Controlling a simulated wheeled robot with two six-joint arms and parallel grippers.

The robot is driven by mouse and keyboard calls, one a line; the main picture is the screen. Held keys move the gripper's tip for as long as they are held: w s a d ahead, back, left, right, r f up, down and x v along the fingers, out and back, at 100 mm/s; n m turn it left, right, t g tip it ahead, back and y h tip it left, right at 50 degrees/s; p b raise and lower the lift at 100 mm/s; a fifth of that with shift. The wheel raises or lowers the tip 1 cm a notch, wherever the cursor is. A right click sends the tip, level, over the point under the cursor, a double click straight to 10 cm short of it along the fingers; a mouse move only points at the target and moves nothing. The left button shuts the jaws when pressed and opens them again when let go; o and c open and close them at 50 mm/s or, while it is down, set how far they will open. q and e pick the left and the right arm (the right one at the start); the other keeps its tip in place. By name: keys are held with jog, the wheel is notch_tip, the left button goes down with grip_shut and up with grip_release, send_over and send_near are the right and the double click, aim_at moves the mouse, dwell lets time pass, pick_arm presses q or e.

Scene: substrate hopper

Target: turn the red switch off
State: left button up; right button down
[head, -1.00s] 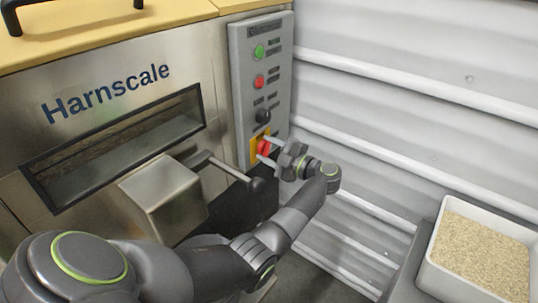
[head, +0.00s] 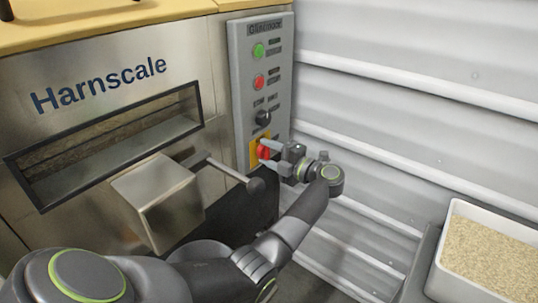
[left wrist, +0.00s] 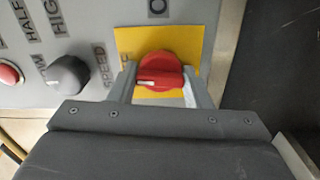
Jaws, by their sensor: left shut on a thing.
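The red switch (head: 264,152) is a rotary handle on a yellow plate (left wrist: 126,43), low on the grey control panel (head: 262,88). In the left wrist view the red switch (left wrist: 160,70) has a white mark pointing left. My left gripper (head: 268,153) reaches the switch from the right, with one finger on each side of the handle. In the left wrist view my left gripper (left wrist: 160,84) is shut on it. My right gripper is not in view.
Above the switch are a black knob (head: 263,118), a red button (head: 259,82) and a green button (head: 258,50). A lever with a dark round end (head: 256,186) sticks out left of my gripper. A tray of grain (head: 490,255) stands at lower right, by a corrugated wall.

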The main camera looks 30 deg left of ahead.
pick_arm(q)
jog(key=o, duration=1)
jog(key=s+d, duration=0.1)
jog(key=d, duration=1.6)
jog(key=shift+s+d, duration=0.2)
jog(key=shift+d, duration=0.05)
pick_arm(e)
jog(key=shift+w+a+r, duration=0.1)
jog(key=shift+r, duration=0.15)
pick_arm(q)
jog(key=shift+f, duration=0.1)
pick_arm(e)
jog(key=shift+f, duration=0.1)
